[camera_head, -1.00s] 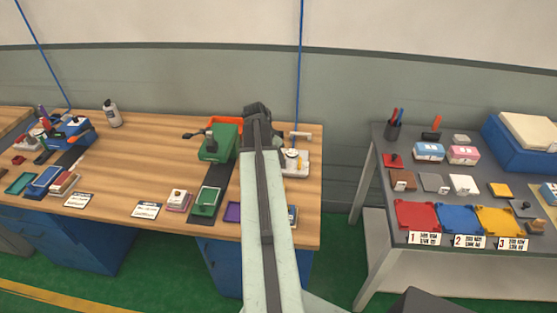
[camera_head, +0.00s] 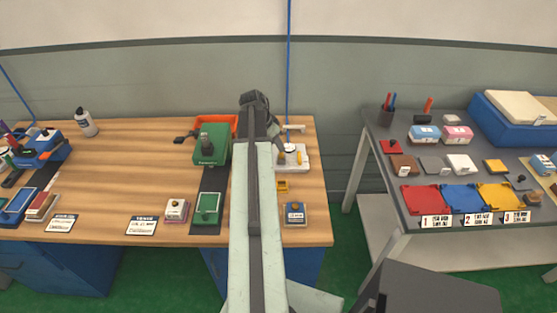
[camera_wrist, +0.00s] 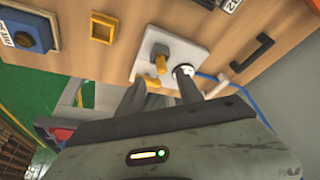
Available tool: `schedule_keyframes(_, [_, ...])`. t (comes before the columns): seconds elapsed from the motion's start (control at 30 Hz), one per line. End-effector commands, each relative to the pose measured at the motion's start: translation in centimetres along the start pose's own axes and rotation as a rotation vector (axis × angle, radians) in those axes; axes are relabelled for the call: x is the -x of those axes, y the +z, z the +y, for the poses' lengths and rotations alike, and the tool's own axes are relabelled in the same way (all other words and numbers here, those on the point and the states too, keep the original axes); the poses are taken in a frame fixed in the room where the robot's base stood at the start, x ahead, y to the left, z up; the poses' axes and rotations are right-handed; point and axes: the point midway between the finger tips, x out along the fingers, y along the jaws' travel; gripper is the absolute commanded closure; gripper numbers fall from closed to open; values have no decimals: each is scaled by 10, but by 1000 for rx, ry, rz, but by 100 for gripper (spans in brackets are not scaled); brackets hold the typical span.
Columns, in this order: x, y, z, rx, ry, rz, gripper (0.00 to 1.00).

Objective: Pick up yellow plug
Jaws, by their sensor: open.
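I cannot tell how far above the plate the fingertips are. In the head view the white plate (camera_head: 301,160) lies right of my arm, which hides part of the bench.
A yellow square frame (camera_wrist: 102,28) and a blue block with an orange knob (camera_wrist: 22,38) lie left of the plate in the wrist view. A black handle (camera_wrist: 250,52) lies to its right. A green device (camera_head: 209,146) stands left of my arm. A grey table (camera_head: 390,165) stands at right.

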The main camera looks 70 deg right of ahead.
Motion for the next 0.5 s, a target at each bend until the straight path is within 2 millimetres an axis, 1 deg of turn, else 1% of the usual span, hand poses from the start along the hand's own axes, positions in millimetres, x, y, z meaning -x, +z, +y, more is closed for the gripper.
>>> schedule_keyframes(0.03, [-7,1,0,0,0,0,57])
schedule_keyframes(0.1, [-5,1,0,1,0,0,57])
schedule_keyframes(0.17, [-8,1,-1,1,0,0,57])
schedule_keyframes(0.27, [-23,1,-3,0,0,0,57])
schedule_keyframes(0.4, [-49,1,-6,2,-1,-1,57])
schedule_keyframes(0.5, [-58,0,-5,3,-1,-1,57])
